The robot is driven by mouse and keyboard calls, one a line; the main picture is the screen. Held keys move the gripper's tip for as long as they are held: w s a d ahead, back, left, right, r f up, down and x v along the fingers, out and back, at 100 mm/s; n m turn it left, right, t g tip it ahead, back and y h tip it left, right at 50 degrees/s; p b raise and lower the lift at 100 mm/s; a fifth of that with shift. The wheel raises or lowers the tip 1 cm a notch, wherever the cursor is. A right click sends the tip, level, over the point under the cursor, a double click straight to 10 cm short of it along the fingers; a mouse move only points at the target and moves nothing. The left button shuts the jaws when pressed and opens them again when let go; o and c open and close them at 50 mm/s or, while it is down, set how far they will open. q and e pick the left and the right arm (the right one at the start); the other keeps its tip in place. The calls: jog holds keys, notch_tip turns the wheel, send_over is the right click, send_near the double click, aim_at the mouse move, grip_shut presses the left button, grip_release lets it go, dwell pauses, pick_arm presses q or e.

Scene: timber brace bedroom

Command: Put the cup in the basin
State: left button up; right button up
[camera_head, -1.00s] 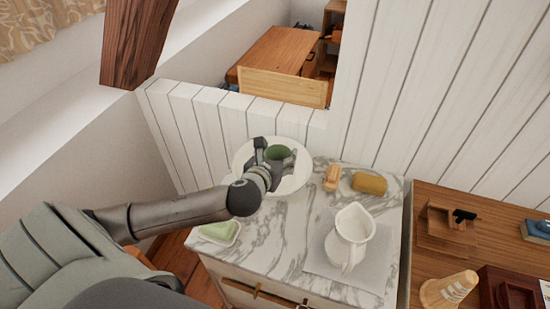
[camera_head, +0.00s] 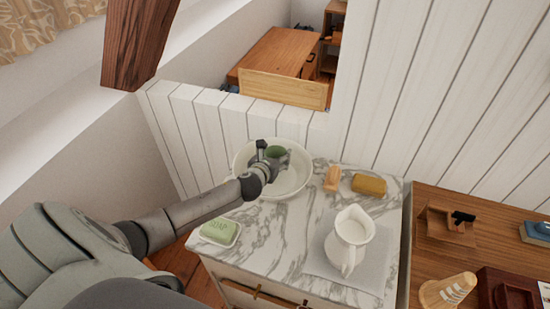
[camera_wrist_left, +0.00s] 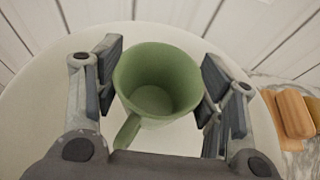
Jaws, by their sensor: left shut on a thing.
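The green cup (camera_head: 276,152) is between the fingers of my left gripper (camera_head: 269,158), over the white basin (camera_head: 300,184) at the back left of the marble top. In the left wrist view the cup (camera_wrist_left: 155,82) is upright and looks empty, with its handle toward the gripper's palm. The fingers of the left gripper (camera_wrist_left: 158,90) are shut on its sides. The basin (camera_wrist_left: 40,110) fills the area around and below the cup. I cannot tell whether the cup touches the basin's bottom. My right gripper is not in view.
A wooden brush (camera_head: 332,178) and a yellow-brown sponge (camera_head: 369,184) lie right of the basin. A white pitcher (camera_head: 350,240) stands on a grey cloth (camera_head: 379,268). Green soap in a dish (camera_head: 219,232) is at the front left. A plank wall (camera_head: 232,122) stands behind the basin.

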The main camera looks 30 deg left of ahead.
pick_arm(q)
jog(key=shift+f, duration=0.65)
jog(key=shift+f, duration=0.2)
jog(key=o, duration=0.9)
jog(key=shift+o, duration=1.1)
jog(key=shift+r, duration=0.1)
